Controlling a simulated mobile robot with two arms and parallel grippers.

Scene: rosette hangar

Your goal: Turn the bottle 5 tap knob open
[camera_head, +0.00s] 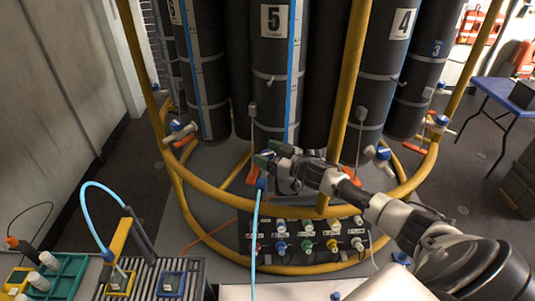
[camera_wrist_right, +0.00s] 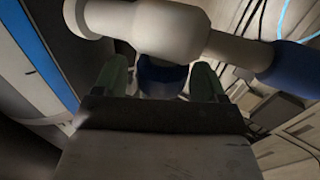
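Bottle 5 (camera_head: 268,55) is a tall dark cylinder with a white number label and a blue stripe. Its tap is at the bottle's foot, mostly hidden by my right gripper (camera_head: 269,153) in the head view. In the right wrist view the tap's pale body (camera_wrist_right: 150,25) crosses the top, with a blue end piece (camera_wrist_right: 290,68) at right. The blue knob (camera_wrist_right: 162,75) is between the green fingertips of my right gripper (camera_wrist_right: 160,80). The fingers are apart, one on each side of the knob. Whether they press on it is not clear. My left gripper is not in view.
A yellow ring frame (camera_head: 190,185) with posts surrounds the bottles; my right arm reaches over it. A light-blue hose (camera_head: 256,225) hangs below the tap. A panel of coloured knobs (camera_head: 305,235) is beneath. Trays (camera_head: 65,275) stand at lower left, a blue table (camera_head: 505,95) at right.

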